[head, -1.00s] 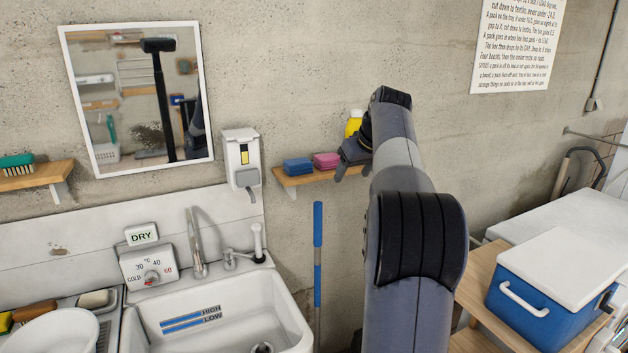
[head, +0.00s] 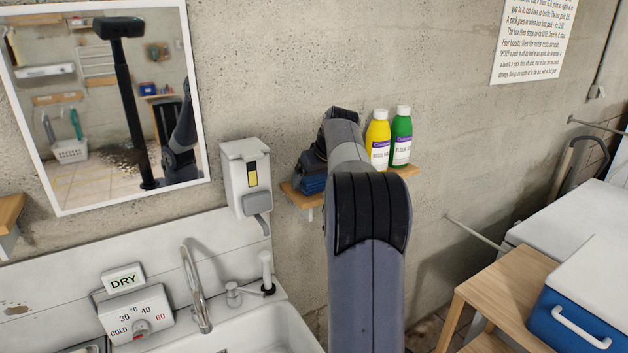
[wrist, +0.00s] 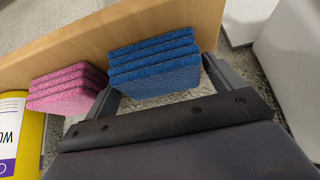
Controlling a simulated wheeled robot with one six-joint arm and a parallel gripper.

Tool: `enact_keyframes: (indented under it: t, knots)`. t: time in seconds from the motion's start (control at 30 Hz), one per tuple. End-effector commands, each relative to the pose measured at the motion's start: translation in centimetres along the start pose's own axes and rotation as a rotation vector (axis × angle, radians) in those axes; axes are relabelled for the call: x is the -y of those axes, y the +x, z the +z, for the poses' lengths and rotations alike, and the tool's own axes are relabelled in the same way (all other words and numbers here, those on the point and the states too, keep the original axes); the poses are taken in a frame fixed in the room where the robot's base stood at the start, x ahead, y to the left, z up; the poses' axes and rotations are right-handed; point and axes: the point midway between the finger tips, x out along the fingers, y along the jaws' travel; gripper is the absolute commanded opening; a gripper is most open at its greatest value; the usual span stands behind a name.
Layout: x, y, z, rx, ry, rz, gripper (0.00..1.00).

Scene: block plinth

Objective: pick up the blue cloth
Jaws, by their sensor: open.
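The blue cloth (wrist: 155,62) is a folded stack on the wooden wall shelf. In the wrist view it sits between the two fingers of my gripper (wrist: 162,80), which is open, one finger to each side. I cannot tell whether either finger touches it. In the head view my gripper (head: 312,160) is at the shelf's left end, and only a part of the blue cloth (head: 312,185) shows below it.
A folded pink cloth (wrist: 68,87) lies just left of the left finger in the wrist view. A yellow bottle (head: 377,140) and a green bottle (head: 401,138) stand on the shelf (head: 405,171). A soap dispenser (head: 246,180) hangs close by on the left.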

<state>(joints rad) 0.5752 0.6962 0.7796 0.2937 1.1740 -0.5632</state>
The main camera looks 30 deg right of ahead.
Motion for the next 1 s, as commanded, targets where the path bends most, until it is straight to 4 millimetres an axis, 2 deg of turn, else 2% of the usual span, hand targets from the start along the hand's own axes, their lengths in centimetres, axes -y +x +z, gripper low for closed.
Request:
enact_keyframes:
  t: [0.27,0.67,1.0]
  knots:
    - [0.02,0.28,-0.02,-0.001,-0.001,0.000,0.87]
    - [0.01,0.24,-0.03,-0.002,0.000,0.000,0.55]
    - [0.00,-0.15,-0.31,-0.002,-0.001,0.001,0.55]
